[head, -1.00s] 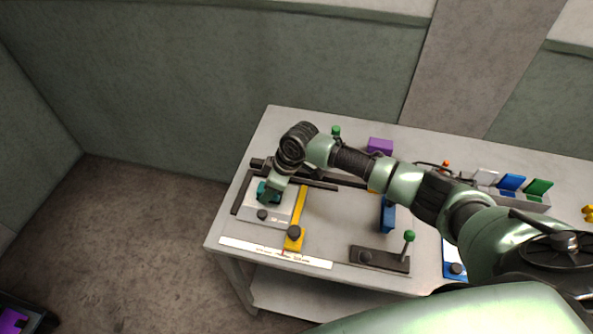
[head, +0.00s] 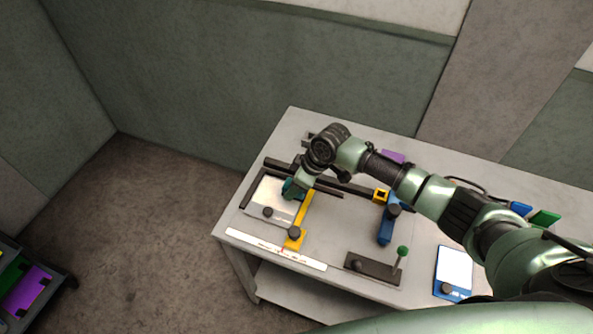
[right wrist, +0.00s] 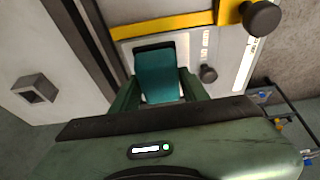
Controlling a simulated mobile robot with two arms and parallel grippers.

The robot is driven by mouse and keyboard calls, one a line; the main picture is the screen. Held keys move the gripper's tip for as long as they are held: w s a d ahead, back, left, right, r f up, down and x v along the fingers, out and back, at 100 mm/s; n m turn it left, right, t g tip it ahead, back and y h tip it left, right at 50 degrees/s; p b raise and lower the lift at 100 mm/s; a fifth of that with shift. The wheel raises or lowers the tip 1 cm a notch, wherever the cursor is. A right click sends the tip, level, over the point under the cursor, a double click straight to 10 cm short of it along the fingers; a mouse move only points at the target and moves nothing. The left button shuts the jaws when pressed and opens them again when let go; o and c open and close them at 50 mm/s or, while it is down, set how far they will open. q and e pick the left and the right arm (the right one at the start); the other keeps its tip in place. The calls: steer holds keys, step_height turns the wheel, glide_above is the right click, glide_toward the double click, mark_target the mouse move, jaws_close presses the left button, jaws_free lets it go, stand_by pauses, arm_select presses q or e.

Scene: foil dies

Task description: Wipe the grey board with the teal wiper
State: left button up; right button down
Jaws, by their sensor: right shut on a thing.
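The grey board (head: 262,193) is a pale flat plate with a dark knob, at the left of the table in the head view. It also shows in the right wrist view (right wrist: 196,52). The teal wiper (head: 289,189) is at the board's right part, close to the yellow bar. My right gripper (head: 295,187) is shut on the wiper from above. In the right wrist view the wiper (right wrist: 160,78) sits between the two fingers of my right gripper (right wrist: 159,94). Whether the wiper's underside touches the board is hidden. My left gripper is not in view.
A yellow bar (head: 305,211) with a knob lies along the board's right side. Dark rails (head: 248,187) border its left and back. A white ruler strip (head: 275,249) lies in front. A blue tool (head: 386,228) and a green-knobbed lever (head: 402,252) stand to the right.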

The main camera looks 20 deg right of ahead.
step_height(320, 180, up, 2)
steer(key=shift+r+p, duration=0.1)
steer(key=shift+p, duration=0.55)
steer(key=shift+d+r+p, duration=0.15)
steer(key=shift+r+p, duration=0.3)
steer(key=shift+r, duration=0.15)
steer(key=shift+s+r, duration=0.1)
steer(key=shift+r, duration=0.15)
